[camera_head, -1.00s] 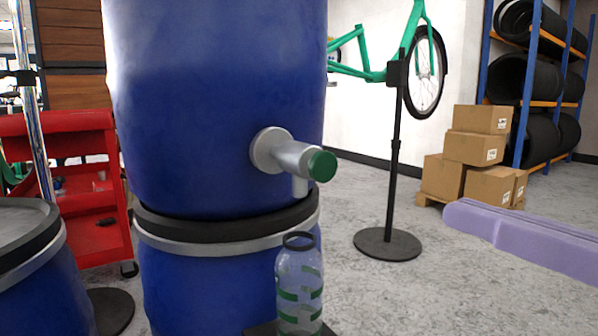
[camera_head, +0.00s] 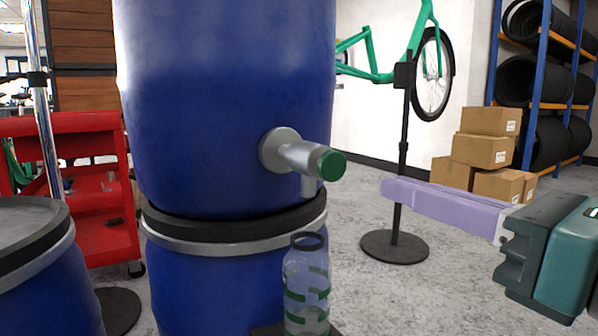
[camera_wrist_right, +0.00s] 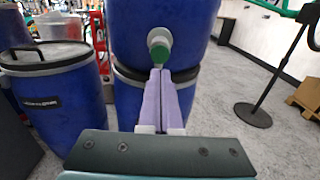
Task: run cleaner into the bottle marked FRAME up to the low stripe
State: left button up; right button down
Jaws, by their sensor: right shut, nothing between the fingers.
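A grey tap (camera_head: 298,155) with a green end cap (camera_head: 331,165) sticks out of the upper blue barrel (camera_head: 220,100). A clear bottle (camera_head: 306,282) with green stripes and a dark ring at its open neck stands upright below the spout. I see no liquid in it, and no FRAME marking is readable. My right gripper (camera_head: 387,190), with long purple fingers, is shut and empty, to the right of the cap and apart from it. In the right wrist view its fingertips (camera_wrist_right: 160,72) point towards the green cap (camera_wrist_right: 160,52). My left gripper is not in view.
A lower blue barrel (camera_head: 215,290) supports the upper one. Another lidded blue barrel (camera_head: 40,270) and a red cart (camera_head: 100,200) stand at left. A black bike stand (camera_head: 395,248) and stacked cardboard boxes (camera_head: 485,150) are behind my right arm. Grey floor between is open.

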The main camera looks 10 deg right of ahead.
aim_at(336, 170)
jog(key=b+x, duration=0.1)
jog(key=x, duration=0.6)
jog(key=shift+w, duration=0.1)
jog(key=shift+w+a+r+p, duration=0.1)
jog(key=shift+w+p, duration=0.15)
jog(key=shift+p, duration=0.05)
jog(key=shift+w+a+p, duration=0.2)
jog(key=shift+w+p, duration=0.2)
jog(key=shift+w, duration=0.1)
jog(key=shift+s, duration=0.1)
dwell(0.3)
jog(key=shift+f, duration=0.25)
dwell(2.3)
